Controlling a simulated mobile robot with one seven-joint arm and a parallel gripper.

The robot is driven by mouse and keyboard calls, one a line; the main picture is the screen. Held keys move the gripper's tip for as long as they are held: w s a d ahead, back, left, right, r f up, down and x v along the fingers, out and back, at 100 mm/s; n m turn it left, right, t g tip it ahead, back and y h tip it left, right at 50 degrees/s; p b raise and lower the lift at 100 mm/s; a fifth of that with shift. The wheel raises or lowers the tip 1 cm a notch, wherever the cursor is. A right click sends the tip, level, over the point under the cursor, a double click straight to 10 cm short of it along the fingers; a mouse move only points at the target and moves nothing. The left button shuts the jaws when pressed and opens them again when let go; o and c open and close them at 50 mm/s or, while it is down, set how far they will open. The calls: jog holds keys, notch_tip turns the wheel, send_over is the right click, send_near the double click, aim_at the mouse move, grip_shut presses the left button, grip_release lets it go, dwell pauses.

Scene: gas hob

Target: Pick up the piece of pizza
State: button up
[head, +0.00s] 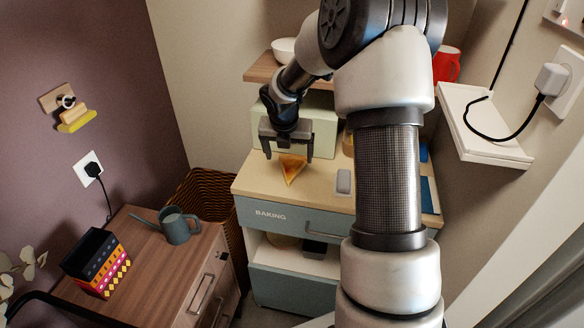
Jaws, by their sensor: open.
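The piece of pizza (292,168) is a small orange-brown triangle on the wooden top of the baking cabinet (258,183), near its front left. Its tip points toward the front edge. My gripper (288,156) is open, with its two fingers pointing down on either side of the pizza's back part in this view. I cannot tell the exact height of the fingertips above the top. Nothing shows between the fingers except the pizza below or behind them.
A pale green box (320,128) stands behind the gripper. A small grey object (343,182) lies right of the pizza. A shelf with a white bowl (284,50) is above. A wicker basket (205,195) and a wooden cabinet with a watering can (178,228) are at left.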

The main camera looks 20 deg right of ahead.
aim_at(292, 164)
jog(key=x, duration=0.3)
jog(key=b+x, duration=0.1)
jog(key=x, duration=0.1)
jog(key=shift+w+d, duration=0.15)
jog(key=shift+d, duration=0.15)
jog(key=shift+c, duration=0.3)
jog(key=c, duration=1.1)
